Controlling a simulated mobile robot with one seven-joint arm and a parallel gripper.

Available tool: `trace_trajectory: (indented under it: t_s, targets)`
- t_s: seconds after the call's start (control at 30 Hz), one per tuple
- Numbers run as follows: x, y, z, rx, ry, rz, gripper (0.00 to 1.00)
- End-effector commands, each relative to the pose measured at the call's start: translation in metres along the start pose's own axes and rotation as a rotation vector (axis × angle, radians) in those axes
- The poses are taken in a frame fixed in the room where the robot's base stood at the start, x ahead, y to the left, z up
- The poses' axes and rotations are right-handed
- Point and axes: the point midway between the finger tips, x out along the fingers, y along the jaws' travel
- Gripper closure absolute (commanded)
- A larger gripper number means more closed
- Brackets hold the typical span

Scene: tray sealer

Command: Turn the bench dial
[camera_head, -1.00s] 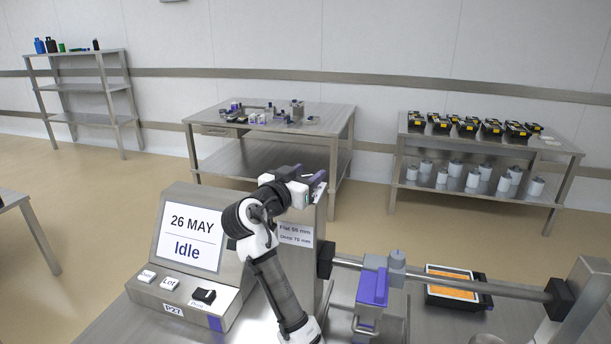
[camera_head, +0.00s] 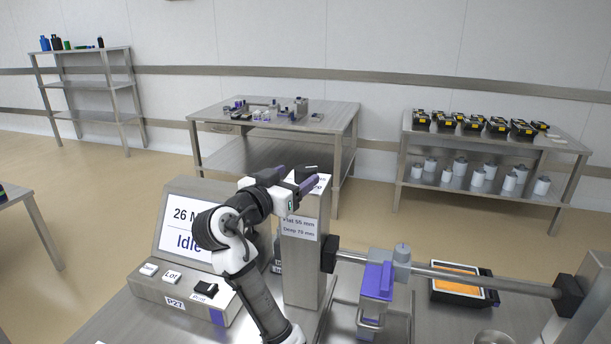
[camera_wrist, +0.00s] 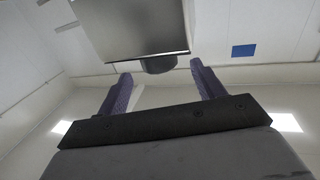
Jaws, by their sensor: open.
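A dark knob, which looks like the bench dial (camera_head: 312,168), sits on top of a metal post (camera_head: 301,262) labelled "Flat 55 mm" and "Deep 75 mm". In the wrist view the dial (camera_wrist: 158,66) shows as a short dark cylinder against the metal post (camera_wrist: 135,28). My gripper (camera_head: 300,174) is at the height of the post top, its two purple fingers apart. In the wrist view my gripper (camera_wrist: 160,78) is open and empty, with the dial between the fingertips or just beyond them. I cannot tell whether it touches.
A console with an "Idle" screen (camera_head: 178,242) and push buttons stands left of the post. To the right are a horizontal bar (camera_head: 480,279), a purple block (camera_head: 377,280) and a black tray with orange content (camera_head: 457,292). Tables and shelves stand behind, across open floor.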

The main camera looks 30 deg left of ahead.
Motion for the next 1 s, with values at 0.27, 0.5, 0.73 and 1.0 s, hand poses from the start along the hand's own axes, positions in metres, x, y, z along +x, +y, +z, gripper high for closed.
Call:
trace_trajectory:
  t_s: [0.27,0.5,0.73,1.0]
  targets:
    - [-0.054,-0.001,0.002,0.0,0.001,-0.002,0.32]
    - [-0.069,0.0,0.001,0.0,-0.001,0.001,0.32]
    - [-0.069,0.0,0.0,-0.001,-0.001,0.001,0.32]
    - [-0.069,0.0,0.0,-0.001,-0.001,0.001,0.32]
